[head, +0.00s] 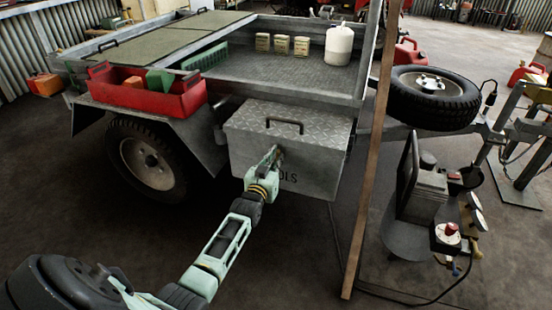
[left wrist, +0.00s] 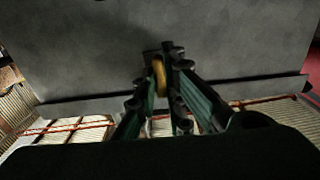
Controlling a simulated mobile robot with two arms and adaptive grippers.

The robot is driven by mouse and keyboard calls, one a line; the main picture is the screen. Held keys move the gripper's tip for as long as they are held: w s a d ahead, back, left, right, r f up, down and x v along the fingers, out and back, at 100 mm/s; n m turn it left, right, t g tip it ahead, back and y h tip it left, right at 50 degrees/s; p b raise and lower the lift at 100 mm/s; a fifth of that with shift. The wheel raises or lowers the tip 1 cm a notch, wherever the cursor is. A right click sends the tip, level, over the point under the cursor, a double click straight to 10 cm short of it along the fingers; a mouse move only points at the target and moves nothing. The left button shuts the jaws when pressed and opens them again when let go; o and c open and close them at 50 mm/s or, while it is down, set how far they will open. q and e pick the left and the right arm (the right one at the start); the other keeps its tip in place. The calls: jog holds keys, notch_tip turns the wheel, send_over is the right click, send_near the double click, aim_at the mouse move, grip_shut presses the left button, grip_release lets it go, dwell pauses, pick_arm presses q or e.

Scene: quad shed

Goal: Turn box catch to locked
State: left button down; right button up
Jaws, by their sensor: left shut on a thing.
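The grey checker-plate tool box (head: 250,148), with a dark handle (head: 284,123) on its lid, sits closed at the front of the trailer. Part of its lettering shows on the front face. My left gripper (head: 277,157) reaches to the upper front of the box, just under the lid edge. In the left wrist view, the fingers of the left gripper (left wrist: 166,62) are shut on the brass-coloured box catch (left wrist: 159,77), against the grey box face. The fingers hide part of the catch; in the head view it is hidden. My right gripper is out of view.
A wooden post (head: 369,155) stands just right of the box. A red tray (head: 147,97) sits on the trailer's left fender. A spare wheel (head: 432,96) and a compressor (head: 425,195) are at the right. The floor before the box is mostly clear.

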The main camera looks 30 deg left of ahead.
pick_arm(q)
jog(key=shift+r, duration=0.1)
dwell(0.3)
jog(key=c, duration=1.8)
grip_release()
jog(key=shift+c, duration=0.2)
jog(key=v, duration=1.2)
